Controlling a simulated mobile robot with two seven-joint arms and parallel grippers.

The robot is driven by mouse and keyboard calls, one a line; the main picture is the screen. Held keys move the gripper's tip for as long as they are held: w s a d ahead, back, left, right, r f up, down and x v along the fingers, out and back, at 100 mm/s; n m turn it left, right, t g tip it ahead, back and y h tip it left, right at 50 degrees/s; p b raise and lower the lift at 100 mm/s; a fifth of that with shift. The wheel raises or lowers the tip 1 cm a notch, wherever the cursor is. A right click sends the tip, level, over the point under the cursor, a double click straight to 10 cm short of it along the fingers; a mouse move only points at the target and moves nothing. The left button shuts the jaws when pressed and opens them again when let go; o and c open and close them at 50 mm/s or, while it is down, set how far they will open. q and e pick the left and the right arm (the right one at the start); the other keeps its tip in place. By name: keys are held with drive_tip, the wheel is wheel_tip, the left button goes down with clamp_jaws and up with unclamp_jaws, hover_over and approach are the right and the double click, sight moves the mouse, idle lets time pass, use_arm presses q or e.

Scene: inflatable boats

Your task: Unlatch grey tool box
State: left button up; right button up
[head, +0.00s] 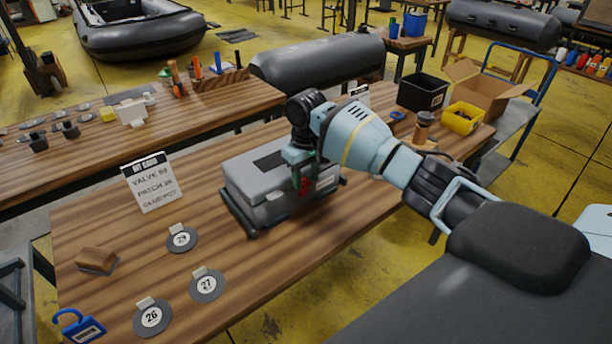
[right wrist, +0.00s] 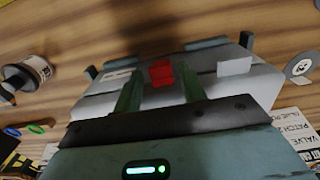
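The grey tool box (head: 247,184) sits closed on the wooden workbench (head: 215,262), with dark edges along its base. My right gripper (head: 303,180) is at its near side. In the right wrist view my right gripper (right wrist: 160,88) has its two greenish fingers apart, one on each side of a red latch (right wrist: 160,73) on the tool box (right wrist: 221,88). Gaps show between the latch and the fingers, so I see no grip on it. Part of the box's near face is hidden by the gripper in the head view. My left gripper is not in view.
A sign card (head: 152,181) stands left of the box, with several round numbered discs and a brown block (head: 97,259) nearby.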

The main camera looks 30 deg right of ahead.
drive_tip(key=c, duration=0.8)
drive_tip(key=shift+s+r+t+p, duration=0.15)
drive_tip(key=shift+s+t+p, duration=0.15)
drive_tip(key=shift+p, duration=0.15)
drive_tip(key=s+f+t, duration=0.1)
drive_tip(key=t, duration=0.2)
drive_tip(key=s+f+t+p, duration=0.1)
drive_tip(key=s+f+t, duration=0.1)
drive_tip(key=t, duration=0.1)
drive_tip(key=s+f+t+p, duration=0.1)
drive_tip(key=s+t, duration=0.1)
drive_tip(key=t, duration=0.1)
drive_tip(key=shift+d+f+y, duration=0.15)
drive_tip(key=shift+f+y, duration=0.05)
drive_tip(key=shift+y, duration=0.2)
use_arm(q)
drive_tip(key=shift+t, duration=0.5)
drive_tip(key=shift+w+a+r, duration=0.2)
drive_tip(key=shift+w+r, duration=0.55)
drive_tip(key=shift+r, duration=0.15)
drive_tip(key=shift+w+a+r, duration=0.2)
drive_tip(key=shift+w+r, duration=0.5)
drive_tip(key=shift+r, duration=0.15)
use_arm(e)
drive_tip(key=shift+s+f+t, duration=0.1)
drive_tip(key=shift+f+t, duration=0.3)
drive_tip(key=shift+t, duration=0.8)
drive_tip(key=o, duration=1)
